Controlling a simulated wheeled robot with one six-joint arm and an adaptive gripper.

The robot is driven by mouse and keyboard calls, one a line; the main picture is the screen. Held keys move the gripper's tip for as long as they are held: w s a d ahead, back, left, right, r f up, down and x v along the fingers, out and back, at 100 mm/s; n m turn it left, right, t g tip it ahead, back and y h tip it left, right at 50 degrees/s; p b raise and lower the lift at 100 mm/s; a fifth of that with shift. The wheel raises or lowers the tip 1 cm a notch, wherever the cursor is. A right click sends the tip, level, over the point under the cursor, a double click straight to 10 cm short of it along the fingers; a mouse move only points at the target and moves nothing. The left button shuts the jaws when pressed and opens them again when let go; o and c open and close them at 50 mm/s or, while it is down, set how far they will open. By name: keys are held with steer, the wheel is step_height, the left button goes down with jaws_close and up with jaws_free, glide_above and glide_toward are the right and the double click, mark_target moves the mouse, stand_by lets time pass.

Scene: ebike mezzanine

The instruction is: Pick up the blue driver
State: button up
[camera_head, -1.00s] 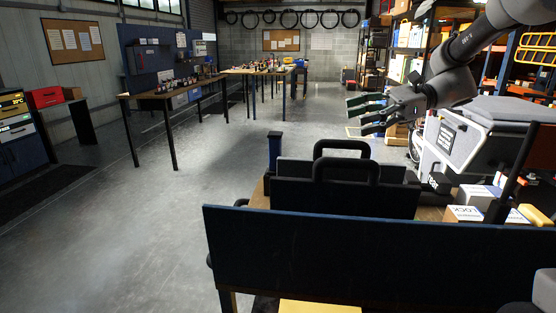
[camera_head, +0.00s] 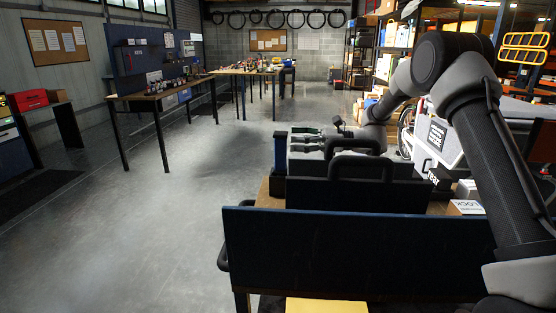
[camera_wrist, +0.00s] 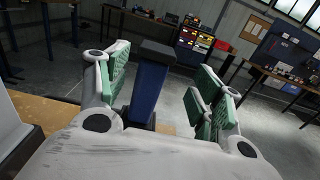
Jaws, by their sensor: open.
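A blue upright body with a dark, wider top (camera_wrist: 147,92) stands between my fingers in the wrist view; it looks like the blue driver, though its shape is too plain to be sure. It also shows in the head view (camera_head: 279,153), at the left end of the near bench. My gripper (camera_wrist: 160,92) is open, with green-padded fingers on either side of the blue body and visible gaps to both. In the head view my gripper (camera_head: 308,138) is low over the bench, just right of the blue body.
A dark blue panel (camera_head: 350,250) and black handles (camera_head: 355,145) stand in front of the bench. A wooden bench surface (camera_wrist: 45,115) shows at left in the wrist view. A grey case (camera_head: 435,155) is at right. The floor (camera_head: 150,220) at left is clear.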

mark_target(280, 140)
steer(key=a, duration=0.4)
steer(key=shift+s+a+f, duration=0.25)
steer(key=shift+s+a, duration=0.05)
steer(key=shift+s, duration=0.05)
steer(key=shift+w+a, duration=0.1)
steer(key=shift+a, duration=0.3)
jaws_close()
